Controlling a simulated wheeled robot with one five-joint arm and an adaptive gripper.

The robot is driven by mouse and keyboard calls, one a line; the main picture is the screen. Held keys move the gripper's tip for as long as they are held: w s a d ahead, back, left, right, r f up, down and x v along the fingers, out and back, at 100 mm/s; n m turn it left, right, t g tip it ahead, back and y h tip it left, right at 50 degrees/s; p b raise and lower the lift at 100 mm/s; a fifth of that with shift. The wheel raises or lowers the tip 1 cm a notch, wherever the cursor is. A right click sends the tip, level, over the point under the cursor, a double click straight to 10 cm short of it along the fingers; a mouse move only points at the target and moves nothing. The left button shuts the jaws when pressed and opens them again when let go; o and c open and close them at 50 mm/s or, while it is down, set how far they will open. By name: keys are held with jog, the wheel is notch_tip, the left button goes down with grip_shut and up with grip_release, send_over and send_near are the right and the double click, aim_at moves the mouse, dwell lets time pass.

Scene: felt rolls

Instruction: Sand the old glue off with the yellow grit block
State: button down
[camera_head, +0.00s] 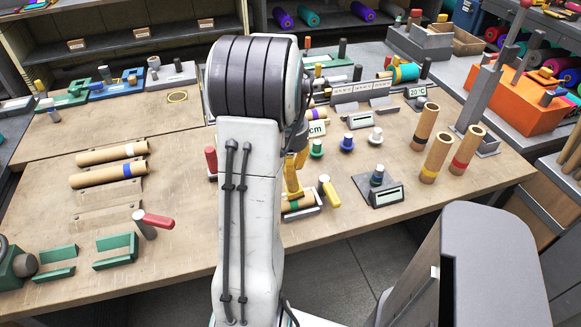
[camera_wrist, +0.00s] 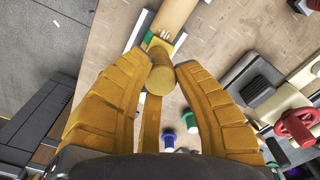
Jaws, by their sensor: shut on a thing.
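My gripper (camera_wrist: 160,75) is shut on the yellow grit block (camera_wrist: 161,80), whose rounded yellow end shows between the fingers in the wrist view. In the head view my gripper (camera_head: 294,172) is partly hidden by my arm. A brown cardboard tube (camera_wrist: 177,14) lies below and beyond the block, in a pale cradle; it also shows in the head view (camera_head: 299,203). Near the block the tube has a green band (camera_wrist: 149,38) and small pale marks (camera_wrist: 164,35), perhaps the old glue. I cannot tell whether the block touches the tube.
A clamp with a yellow lever (camera_head: 330,191) stands just right of the cradle. A small display stand (camera_head: 381,188), coloured pegs (camera_head: 347,142) and upright tubes (camera_head: 437,157) are farther right. Two tubes (camera_head: 110,174) lie on the left, near a red-handled clamp (camera_head: 153,220).

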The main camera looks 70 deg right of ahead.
jog(key=shift+s, duration=0.1)
jog(key=shift+s+d+r+p, duration=0.1)
jog(key=shift+s+d+p, duration=0.3)
jog(key=shift+s+d, duration=0.4)
jog(key=shift+r, duration=0.15)
jog(key=shift+r+p, duration=0.7)
notch_tip(320, 180, up, 5)
jog(key=p, duration=0.4)
dwell(0.5)
